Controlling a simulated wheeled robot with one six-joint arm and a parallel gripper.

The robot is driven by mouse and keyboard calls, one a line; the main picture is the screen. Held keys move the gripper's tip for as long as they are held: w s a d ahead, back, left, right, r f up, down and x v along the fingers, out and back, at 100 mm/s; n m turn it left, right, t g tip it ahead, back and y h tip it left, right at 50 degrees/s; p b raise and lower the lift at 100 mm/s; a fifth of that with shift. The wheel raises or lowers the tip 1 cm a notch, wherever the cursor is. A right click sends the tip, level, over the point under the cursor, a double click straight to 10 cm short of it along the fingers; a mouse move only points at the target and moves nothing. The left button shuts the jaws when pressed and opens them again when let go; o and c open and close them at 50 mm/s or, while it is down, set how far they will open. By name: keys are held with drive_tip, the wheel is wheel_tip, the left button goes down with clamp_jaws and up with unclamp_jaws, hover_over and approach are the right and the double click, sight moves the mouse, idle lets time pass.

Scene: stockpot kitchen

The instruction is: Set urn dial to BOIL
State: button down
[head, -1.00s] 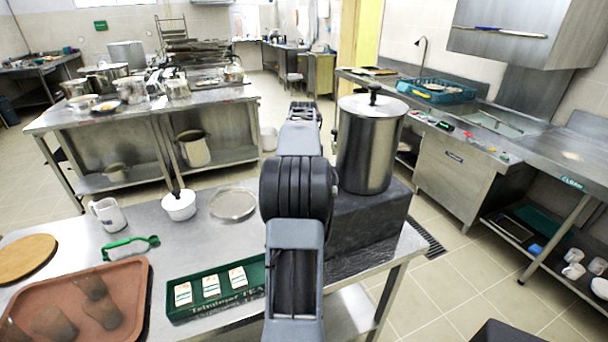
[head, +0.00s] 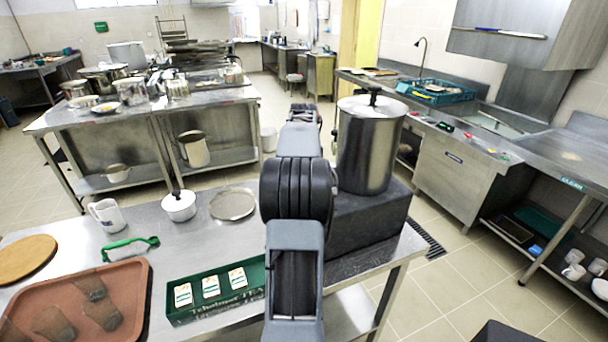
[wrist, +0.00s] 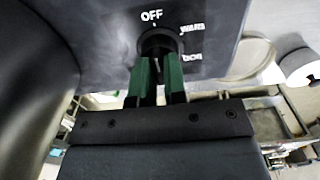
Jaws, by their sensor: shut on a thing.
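The urn (head: 368,148) is a tall steel pot with a black-knobbed lid on a dark block base (head: 368,222), right of my arm in the head view. The round dark dial (wrist: 158,42) shows in the wrist view on a dark face. OFF is printed above it, WARM at its upper right and BOIL at its lower right. A small pale mark at the dial's top appears to face OFF. My gripper (wrist: 157,72) has its green fingers shut on the dial, partly covering it. The dial and the fingertips are not clearly visible in the head view.
The steel table (head: 150,225) also holds a green tea box (head: 215,290), a brown tray (head: 120,275), a white lidded pot (head: 179,206), a mug (head: 107,216) and a round board (head: 25,258). The urn's base stands close beside my arm.

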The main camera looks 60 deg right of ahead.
drive_tip(key=shift+r+m+p, duration=0.15)
drive_tip(key=shift+m+p, duration=0.7)
drive_tip(key=shift+m, duration=0.35)
drive_tip(key=m+p, duration=0.1)
drive_tip(key=m, duration=0.2)
drive_tip(key=shift+m+p, duration=0.3)
drive_tip(key=shift+p, duration=0.1)
drive_tip(key=m+p, duration=0.1)
drive_tip(key=m, duration=0.2)
drive_tip(key=shift+m, duration=0.3)
drive_tip(key=m+p, duration=0.1)
drive_tip(key=m, duration=0.2)
drive_tip(key=shift+m, duration=0.3)
drive_tip(key=m+p, duration=0.1)
drive_tip(key=m, duration=0.4)
drive_tip(key=shift+m+p, duration=0.55)
drive_tip(key=shift+m, duration=2.25)
